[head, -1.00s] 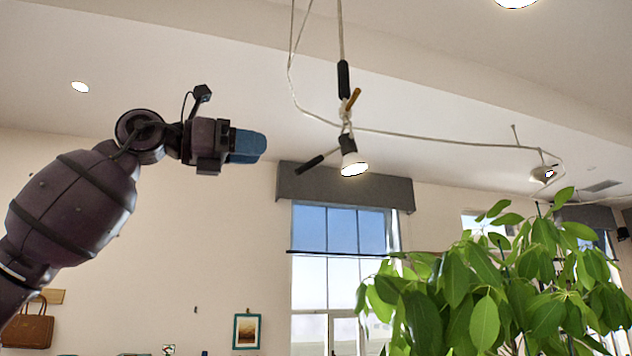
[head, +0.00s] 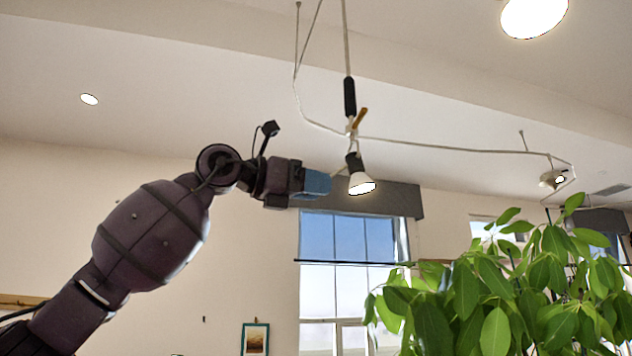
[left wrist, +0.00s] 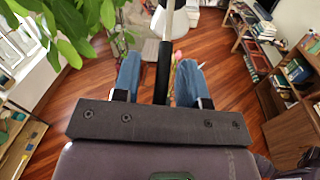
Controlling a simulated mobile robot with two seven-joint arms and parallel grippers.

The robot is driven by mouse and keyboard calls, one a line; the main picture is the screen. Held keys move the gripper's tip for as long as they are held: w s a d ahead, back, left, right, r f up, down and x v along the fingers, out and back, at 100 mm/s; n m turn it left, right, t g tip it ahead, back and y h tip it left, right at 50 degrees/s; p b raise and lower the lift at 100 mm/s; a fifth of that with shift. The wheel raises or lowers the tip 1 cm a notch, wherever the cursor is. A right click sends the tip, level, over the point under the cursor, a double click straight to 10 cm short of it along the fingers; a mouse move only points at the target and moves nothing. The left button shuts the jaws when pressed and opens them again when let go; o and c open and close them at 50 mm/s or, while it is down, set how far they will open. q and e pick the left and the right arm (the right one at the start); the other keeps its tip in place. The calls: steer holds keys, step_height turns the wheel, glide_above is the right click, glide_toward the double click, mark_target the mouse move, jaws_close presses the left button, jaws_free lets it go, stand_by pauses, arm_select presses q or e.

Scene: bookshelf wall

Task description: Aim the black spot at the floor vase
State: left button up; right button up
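The black spot (head: 355,163) hangs from the cable below the ceiling, its lit face tilted downward. My left gripper (head: 326,186) is just left of it, its blue fingers covering most of the spot's side handle in the head view. In the left wrist view my left gripper (left wrist: 159,62) is open, with the black handle (left wrist: 163,72) running between the two fingers and a visible gap on each side. A small pink and green shape (left wrist: 174,66) shows low behind the handle; I cannot tell whether it belongs to the floor vase. My right gripper is out of view.
A leafy plant (head: 490,290) fills the lower right of the head view. A second lamp (head: 553,178) hangs along the cable to the right. A window (head: 347,240) is behind. The left wrist view shows wooden floor (left wrist: 95,82) and shelves (left wrist: 295,100).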

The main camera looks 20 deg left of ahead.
arm_select(q)
steer(key=shift+w+d, duration=0.1)
steer(key=shift+d, duration=0.15)
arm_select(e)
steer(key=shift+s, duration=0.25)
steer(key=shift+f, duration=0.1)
arm_select(q)
steer(key=shift+c, duration=0.5)
jaws_close()
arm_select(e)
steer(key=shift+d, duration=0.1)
